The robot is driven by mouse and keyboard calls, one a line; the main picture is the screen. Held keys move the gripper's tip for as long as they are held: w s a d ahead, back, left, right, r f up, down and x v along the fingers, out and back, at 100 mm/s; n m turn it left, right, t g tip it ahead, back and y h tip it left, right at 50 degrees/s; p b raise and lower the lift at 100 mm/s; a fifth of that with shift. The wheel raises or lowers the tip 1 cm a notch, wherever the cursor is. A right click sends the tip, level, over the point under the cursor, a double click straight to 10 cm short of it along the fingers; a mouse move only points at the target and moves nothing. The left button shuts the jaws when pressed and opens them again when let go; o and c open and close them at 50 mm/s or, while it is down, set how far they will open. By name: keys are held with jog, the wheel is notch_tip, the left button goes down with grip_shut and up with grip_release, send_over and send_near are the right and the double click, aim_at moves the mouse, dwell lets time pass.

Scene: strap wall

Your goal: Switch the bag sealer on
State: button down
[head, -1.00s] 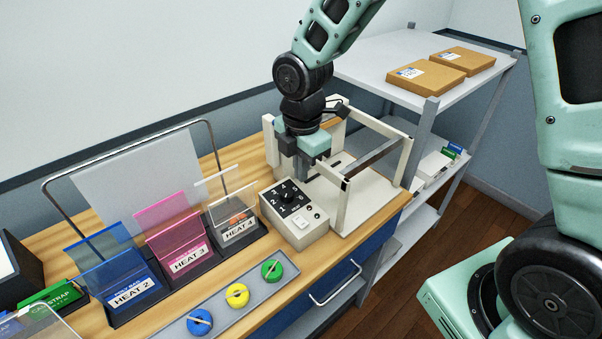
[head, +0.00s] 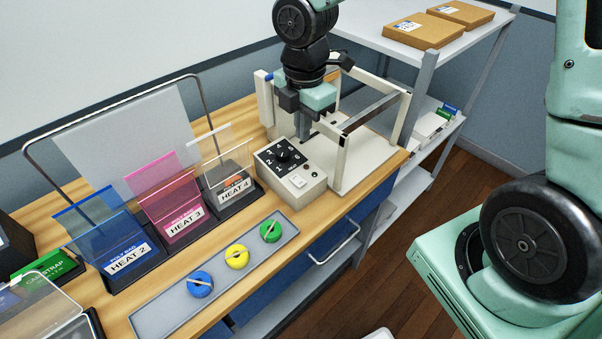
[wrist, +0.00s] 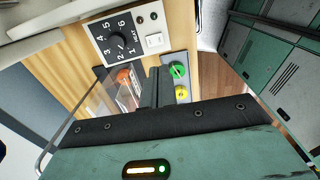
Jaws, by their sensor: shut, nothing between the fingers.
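The bag sealer is a cream machine with an upright frame (head: 343,160) and a control box (head: 312,192) at its front left. The box carries a black numbered dial (head: 283,155) and a white rocker switch (head: 298,181). In the wrist view the dial (wrist: 118,40) and the white switch (wrist: 155,41) show clearly, with two small round lamps near the switch. My gripper (head: 303,132) points down just behind the control box, beside the frame, apart from the switch. Its fingers (wrist: 154,84) are together and empty. Which way the switch is set cannot be told.
Left of the sealer stand card holders marked HEAT 4 (head: 236,190), HEAT 3 (head: 184,222) and HEAT 2 (head: 127,258). A shelf with cardboard boxes (head: 424,30) stands at right.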

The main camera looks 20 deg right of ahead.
aim_at(301, 183)
jog(key=f+p, duration=0.1)
jog(key=f, duration=1.3)
jog(key=shift+w+p, duration=0.2)
jog(key=shift+p, duration=0.15)
jog(key=shift+f, duration=0.1)
jog(key=shift+s+f, duration=0.1)
jog(key=shift+f, duration=0.05)
jog(key=shift+w+a+r, duration=0.15)
jog(key=shift+w+r, duration=0.1)
jog(key=shift+w, duration=0.15)
jog(key=shift+w+a+p, duration=0.1)
jog(key=shift+w+p, duration=0.2)
jog(key=shift+w, duration=0.1)
